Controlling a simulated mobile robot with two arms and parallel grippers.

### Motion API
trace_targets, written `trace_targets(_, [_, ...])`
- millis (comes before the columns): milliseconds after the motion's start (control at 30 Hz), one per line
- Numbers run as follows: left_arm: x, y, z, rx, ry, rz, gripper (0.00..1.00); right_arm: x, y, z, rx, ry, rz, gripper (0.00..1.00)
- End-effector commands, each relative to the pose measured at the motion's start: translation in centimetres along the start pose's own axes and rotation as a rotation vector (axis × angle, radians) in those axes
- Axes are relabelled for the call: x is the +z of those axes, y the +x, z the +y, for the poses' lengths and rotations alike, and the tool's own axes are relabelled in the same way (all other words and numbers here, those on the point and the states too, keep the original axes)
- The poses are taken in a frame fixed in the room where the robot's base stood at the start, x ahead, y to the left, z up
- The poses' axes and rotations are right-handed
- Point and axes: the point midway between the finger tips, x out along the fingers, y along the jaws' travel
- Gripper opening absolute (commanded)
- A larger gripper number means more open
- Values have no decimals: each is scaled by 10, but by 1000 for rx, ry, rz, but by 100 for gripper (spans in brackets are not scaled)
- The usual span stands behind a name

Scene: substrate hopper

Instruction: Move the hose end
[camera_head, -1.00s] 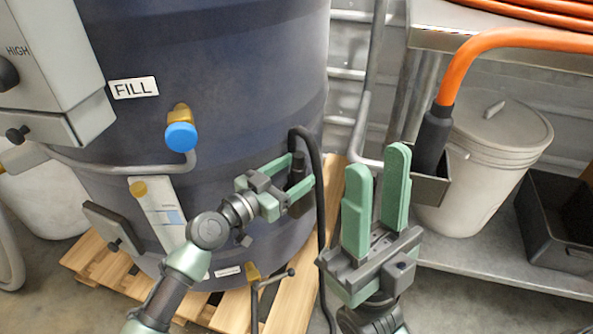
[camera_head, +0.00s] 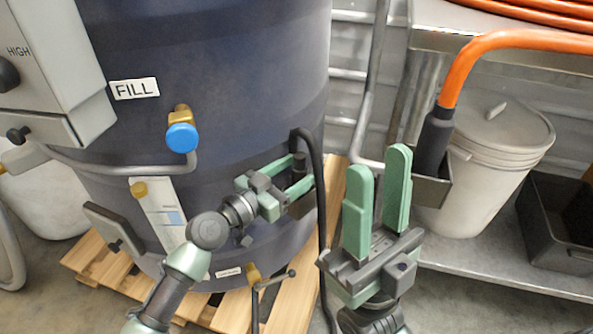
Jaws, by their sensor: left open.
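An orange hose (camera_head: 461,72) comes in from the right and bends down to a black hose end (camera_head: 433,138), which sits in a small dark holder (camera_head: 432,189) right of the drum. My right gripper (camera_head: 378,195) is open and empty, fingers up, just left of the hose end. My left gripper (camera_head: 305,172) is open at the lower right side of the dark blue drum (camera_head: 240,70). A dark fitting (camera_head: 299,168) with a thin black hose (camera_head: 319,180) is between or just behind its fingers; I cannot tell which.
The drum stands on a wooden pallet (camera_head: 295,290). It carries a blue-capped valve (camera_head: 181,137) and a FILL label (camera_head: 134,88). A lidded white bucket (camera_head: 490,170) and a black bin (camera_head: 545,225) stand on a metal shelf (camera_head: 500,275) at right.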

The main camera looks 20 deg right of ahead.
Motion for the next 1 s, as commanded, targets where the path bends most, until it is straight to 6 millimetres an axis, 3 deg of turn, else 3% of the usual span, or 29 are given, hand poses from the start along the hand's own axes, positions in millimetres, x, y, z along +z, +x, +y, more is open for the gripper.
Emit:
trace_targets(33, [-2,-3,-12,-23,7,5,90,0,0,0,0,0,0,36])
trace_targets(167, [-2,-14,-11,-23,7,3,90,0,3,0,0,0,0,36])
trace_targets(400, [-2,-55,-8,-18,8,0,90,-2,8,0,0,0,0,36])
trace_targets(600, [0,-77,-6,-15,8,-1,90,-2,8,0,0,0,0,36])
trace_targets(1000, [0,-80,-6,-15,7,-1,90,-2,8,0,0,1,0,36])
